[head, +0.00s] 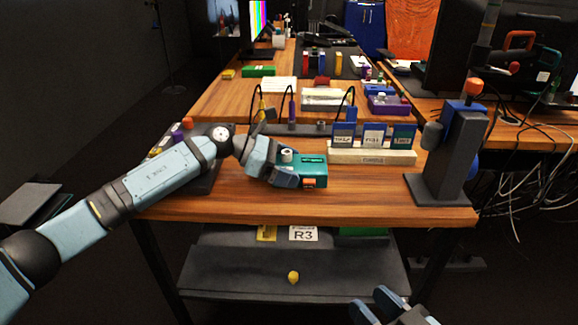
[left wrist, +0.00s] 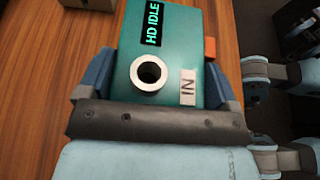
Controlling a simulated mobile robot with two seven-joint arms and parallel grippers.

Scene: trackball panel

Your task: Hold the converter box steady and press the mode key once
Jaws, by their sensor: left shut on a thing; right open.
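The converter box (head: 314,163) is a small teal box near the front edge of the wooden table. In the left wrist view the converter box (left wrist: 187,40) shows a display reading "HD IDLE", a round white socket (left wrist: 148,71) and a label "IN". An orange key (head: 309,182) sits on the box's front side; its edge also shows in the left wrist view (left wrist: 210,48). My left gripper (head: 290,172) is shut on the box, one finger on each side. My right gripper (head: 379,303) is open and empty, low in front of the table.
A cream rack (head: 372,156) with labelled modules stands behind the box. A dark stand (head: 450,160) with a blue and orange device is at the right table edge. The tabletop right of the box is clear. A lower shelf (head: 290,272) lies under the table.

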